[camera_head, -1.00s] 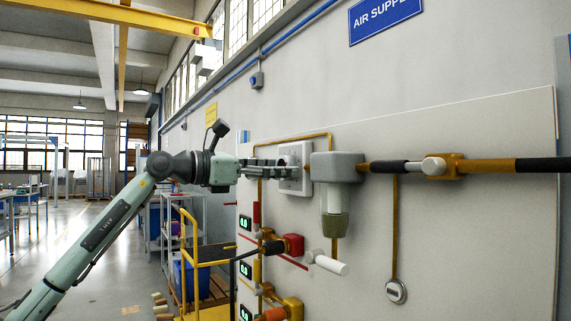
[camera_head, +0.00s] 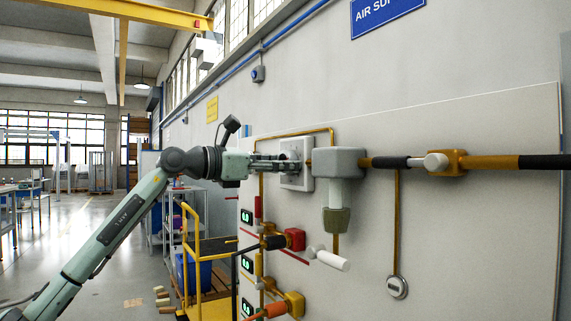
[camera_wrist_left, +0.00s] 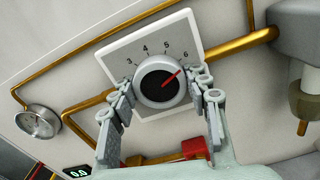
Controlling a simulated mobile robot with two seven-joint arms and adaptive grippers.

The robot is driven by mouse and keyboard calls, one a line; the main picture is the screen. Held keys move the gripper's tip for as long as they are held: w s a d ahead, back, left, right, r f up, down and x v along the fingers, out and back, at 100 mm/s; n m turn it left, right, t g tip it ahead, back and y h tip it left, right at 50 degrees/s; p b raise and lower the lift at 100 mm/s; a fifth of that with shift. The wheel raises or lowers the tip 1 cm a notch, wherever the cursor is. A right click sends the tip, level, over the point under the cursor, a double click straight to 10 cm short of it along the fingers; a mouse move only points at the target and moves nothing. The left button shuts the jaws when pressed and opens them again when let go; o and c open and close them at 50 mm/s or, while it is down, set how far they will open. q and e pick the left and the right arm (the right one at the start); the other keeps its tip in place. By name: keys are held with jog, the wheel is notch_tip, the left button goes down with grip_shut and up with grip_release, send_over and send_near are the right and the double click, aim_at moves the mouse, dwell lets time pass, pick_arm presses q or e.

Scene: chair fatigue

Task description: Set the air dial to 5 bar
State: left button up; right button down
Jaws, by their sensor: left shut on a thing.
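The air dial is a round grey knob with a black face and a red pointer (camera_wrist_left: 171,79) on a square pale plate (camera_wrist_left: 120,50), marked 3, 4, 5 and 6. The pointer aims to the upper right, close to the 6. In the head view, the plate (camera_head: 297,182) is on the wall panel, and the gripper hides most of the knob. My left gripper (camera_head: 287,162) reaches it from the left. In the left wrist view, its fingers (camera_wrist_left: 166,92) are on either side of the knob, shut on it. My right gripper is not in view.
A grey regulator block (camera_head: 338,162) with a bowl below stands close right of the dial. Brass pipes, a red valve (camera_head: 295,239) and a white handle (camera_head: 331,260) lie below. A round gauge (camera_wrist_left: 38,122) is left of the dial in the wrist view. A yellow cart (camera_head: 190,250) stands behind.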

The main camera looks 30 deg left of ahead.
pick_arm(q)
jog(key=shift+n+p, duration=0.7)
jog(key=shift+n, duration=0.3)
jog(key=shift+n+p, duration=1.1)
jog(key=shift+n, duration=1.2)
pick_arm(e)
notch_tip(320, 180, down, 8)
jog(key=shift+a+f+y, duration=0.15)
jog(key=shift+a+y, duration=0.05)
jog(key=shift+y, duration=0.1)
pick_arm(q)
jog(key=o, duration=1.2)
jog(key=shift+c, duration=0.2)
